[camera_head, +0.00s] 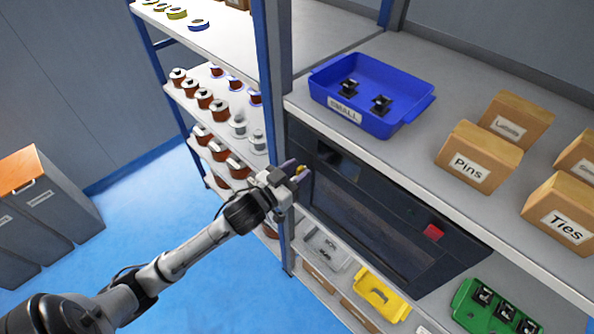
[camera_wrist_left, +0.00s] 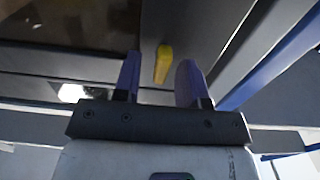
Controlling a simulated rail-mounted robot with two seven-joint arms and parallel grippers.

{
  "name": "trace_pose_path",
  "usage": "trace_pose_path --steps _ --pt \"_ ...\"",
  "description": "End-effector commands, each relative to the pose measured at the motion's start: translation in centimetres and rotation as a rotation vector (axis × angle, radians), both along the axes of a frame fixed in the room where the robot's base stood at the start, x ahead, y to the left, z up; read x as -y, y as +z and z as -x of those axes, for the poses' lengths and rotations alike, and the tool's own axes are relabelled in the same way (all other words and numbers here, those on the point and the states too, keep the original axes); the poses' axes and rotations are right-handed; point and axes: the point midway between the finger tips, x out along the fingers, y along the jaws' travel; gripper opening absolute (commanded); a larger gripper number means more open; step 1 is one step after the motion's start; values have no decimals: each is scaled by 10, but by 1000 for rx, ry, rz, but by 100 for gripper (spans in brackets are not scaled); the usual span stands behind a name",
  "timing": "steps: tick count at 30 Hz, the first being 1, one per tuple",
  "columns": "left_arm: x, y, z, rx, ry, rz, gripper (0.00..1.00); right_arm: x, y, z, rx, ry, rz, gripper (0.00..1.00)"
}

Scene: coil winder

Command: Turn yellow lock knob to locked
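The yellow lock knob (camera_head: 301,170) is a small elongated piece on the upper left of the front of a dark machine (camera_head: 400,228). In the left wrist view the knob (camera_wrist_left: 163,64) shows its long side nearly upright in the picture, slightly slanted. My left gripper (camera_head: 297,174) is right at the knob and partly covers it in the head view. Its two purple-grey fingers (camera_wrist_left: 159,75) are open, one on each side of the knob with gaps visible. I cannot tell how deep the knob sits between them. My right gripper is in neither view.
A blue shelf post (camera_head: 273,60) stands close to the left gripper. A blue bin (camera_head: 328,88) marked SMALL and cardboard boxes (camera_head: 478,157) stand on the shelf above the machine. A red button (camera_head: 433,232) is on its front. A yellow bin (camera_head: 382,296) is below.

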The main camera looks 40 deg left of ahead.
Motion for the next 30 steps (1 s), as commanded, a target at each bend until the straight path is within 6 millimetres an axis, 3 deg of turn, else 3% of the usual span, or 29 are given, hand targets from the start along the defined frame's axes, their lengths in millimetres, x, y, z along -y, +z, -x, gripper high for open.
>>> trace_pose_path --steps 8,20,30 --pt "0 0 0 0 0 0 37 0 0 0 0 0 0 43" --pt "0 0 0 1 0 0 0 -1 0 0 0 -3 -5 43" --pt "0 1 0 2 0 -27 0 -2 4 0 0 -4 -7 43"
